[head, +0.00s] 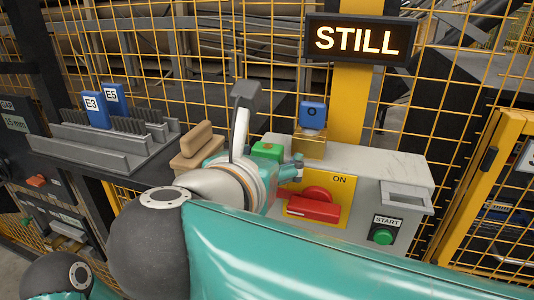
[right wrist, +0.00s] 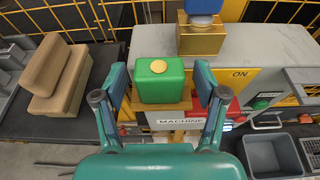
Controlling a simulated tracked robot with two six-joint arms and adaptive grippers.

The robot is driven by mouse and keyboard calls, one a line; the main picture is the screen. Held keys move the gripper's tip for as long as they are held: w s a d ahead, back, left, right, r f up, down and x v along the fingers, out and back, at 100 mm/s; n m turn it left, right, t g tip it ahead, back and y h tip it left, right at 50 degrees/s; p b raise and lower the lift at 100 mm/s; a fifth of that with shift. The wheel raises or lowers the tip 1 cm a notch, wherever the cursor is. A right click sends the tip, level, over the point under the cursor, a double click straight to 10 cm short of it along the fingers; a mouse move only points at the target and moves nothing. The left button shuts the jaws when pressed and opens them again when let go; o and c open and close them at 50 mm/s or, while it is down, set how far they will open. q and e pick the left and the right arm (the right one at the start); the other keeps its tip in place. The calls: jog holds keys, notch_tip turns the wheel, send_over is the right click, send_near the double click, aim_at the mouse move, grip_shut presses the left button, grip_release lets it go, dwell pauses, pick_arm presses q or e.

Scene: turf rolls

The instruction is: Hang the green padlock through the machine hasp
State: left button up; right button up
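The green padlock (head: 267,151) shows as a green block beside the grey machine box in the head view. In the right wrist view the green padlock (right wrist: 160,84) has a round gold spot on top and sits at a brass-coloured bracket (right wrist: 184,106) above a MACHINE label. Its shackle is hidden, so I cannot tell whether it passes through the hasp. My right gripper (right wrist: 160,96) is open, with one finger on each side of the padlock and visible gaps between. In the head view my right gripper (head: 256,165) is partly hidden by its wrist. My left gripper is not in view.
A blue padlock (head: 312,115) stands on a brass block atop the machine box (head: 385,165). A red ON switch handle (head: 313,207) and green START button (head: 383,236) are on its front. Tan blocks (head: 197,142) and a slotted rack (head: 100,140) stand left. A STILL sign hangs above.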

jog(key=v, duration=0.7)
jog(key=shift+s, duration=0.25)
jog(key=shift+a, duration=0.1)
